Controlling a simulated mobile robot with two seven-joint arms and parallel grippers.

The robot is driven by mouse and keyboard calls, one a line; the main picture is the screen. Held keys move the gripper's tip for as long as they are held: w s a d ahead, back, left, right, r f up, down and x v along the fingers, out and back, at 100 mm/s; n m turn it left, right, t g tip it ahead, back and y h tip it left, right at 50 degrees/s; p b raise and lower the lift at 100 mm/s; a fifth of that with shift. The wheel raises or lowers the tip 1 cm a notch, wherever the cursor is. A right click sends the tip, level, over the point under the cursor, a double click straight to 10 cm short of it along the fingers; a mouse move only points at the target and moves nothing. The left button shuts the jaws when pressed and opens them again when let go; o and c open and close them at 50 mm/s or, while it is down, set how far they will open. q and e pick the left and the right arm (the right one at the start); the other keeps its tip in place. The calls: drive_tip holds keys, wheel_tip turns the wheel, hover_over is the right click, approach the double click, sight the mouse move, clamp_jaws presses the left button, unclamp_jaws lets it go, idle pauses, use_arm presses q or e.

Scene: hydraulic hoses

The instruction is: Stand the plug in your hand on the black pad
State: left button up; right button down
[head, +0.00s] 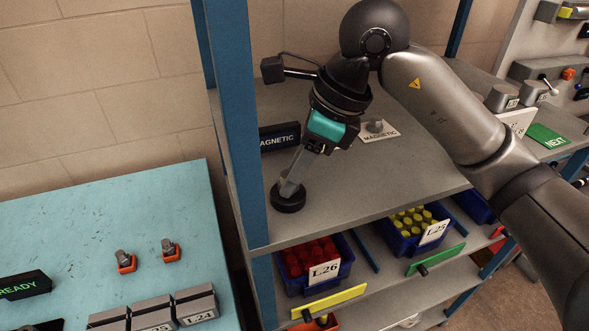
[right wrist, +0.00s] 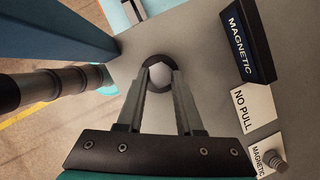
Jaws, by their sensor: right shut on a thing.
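My right gripper (head: 290,184) points down over the shelf top, its fingers shut on a grey plug (right wrist: 166,75). The plug shows between the fingertips in the right wrist view and is mostly hidden by them in the head view. The round black pad (head: 288,203) lies directly below the fingertips on the grey shelf. In the right wrist view the pad (right wrist: 160,59) shows as a dark ring around the plug. The plug looks roughly upright; I cannot tell whether its foot touches the pad. My left gripper is not in view.
A blue post (head: 236,120) stands close left of the pad. A black MAGNETIC block (head: 279,137) and a grey fitting (head: 376,126) on a white card stand behind. The shelf's right part is clear. Bins of red (head: 309,258) and yellow caps (head: 410,222) sit below.

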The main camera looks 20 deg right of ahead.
drive_tip(key=shift+f, duration=0.15)
drive_tip(key=shift+f, duration=0.15)
drive_tip(key=c, duration=0.6)
unclamp_jaws()
drive_tip(key=shift+o, duration=0.2)
drive_tip(key=v, duration=1.2)
drive_tip(key=shift+d, duration=0.1)
